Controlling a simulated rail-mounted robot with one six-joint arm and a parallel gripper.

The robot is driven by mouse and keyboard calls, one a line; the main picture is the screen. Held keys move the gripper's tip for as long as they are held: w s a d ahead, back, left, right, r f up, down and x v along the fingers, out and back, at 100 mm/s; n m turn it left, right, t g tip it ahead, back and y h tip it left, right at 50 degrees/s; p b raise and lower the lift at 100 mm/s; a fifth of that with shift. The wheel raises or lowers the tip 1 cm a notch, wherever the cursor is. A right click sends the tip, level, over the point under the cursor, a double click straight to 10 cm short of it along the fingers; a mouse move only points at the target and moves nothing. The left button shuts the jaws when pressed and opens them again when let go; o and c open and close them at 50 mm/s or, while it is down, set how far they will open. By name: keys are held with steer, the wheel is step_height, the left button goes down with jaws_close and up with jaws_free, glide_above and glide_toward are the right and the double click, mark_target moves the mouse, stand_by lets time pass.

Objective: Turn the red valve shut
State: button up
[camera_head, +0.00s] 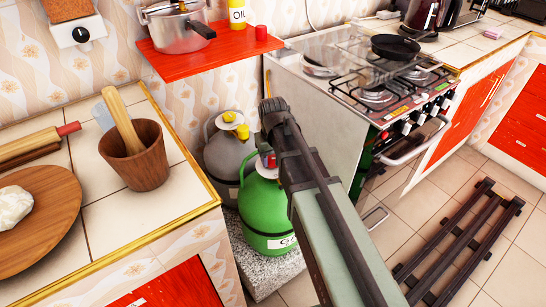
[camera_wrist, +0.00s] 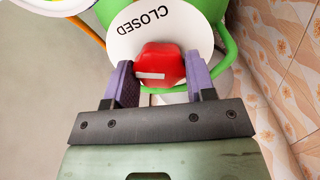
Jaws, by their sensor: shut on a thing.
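The red valve (camera_wrist: 161,65) is a knob with a white stripe on its face, in front of a white disc (camera_wrist: 128,40) that reads "CLOSED". The stripe points sideways in the wrist view, and the word sits above the knob, upside down. My gripper (camera_wrist: 163,76) is shut on the valve, with a purple-padded finger on each side. In the head view the red valve (camera_head: 269,161) shows only in part, on top of the green gas cylinder (camera_head: 265,208). My arm hides the cylinder's right side.
A grey cylinder (camera_head: 225,155) with a yellow cap stands behind the green one. The counter (camera_head: 95,205) with a wooden mortar (camera_head: 140,160) is at left. The stove (camera_head: 350,85) is at right. A red shelf (camera_head: 205,45) hangs above. A dark rack (camera_head: 455,245) lies on the floor.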

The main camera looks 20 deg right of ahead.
mark_target(273, 159)
steer(key=m, duration=1.2)
stand_by(0.6)
steer(key=o, duration=0.9)
step_height(273, 159, up, 11)
steer(key=p, duration=1)
steer(key=shift+f+p, duration=0.1)
steer(key=shift+p, duration=0.3)
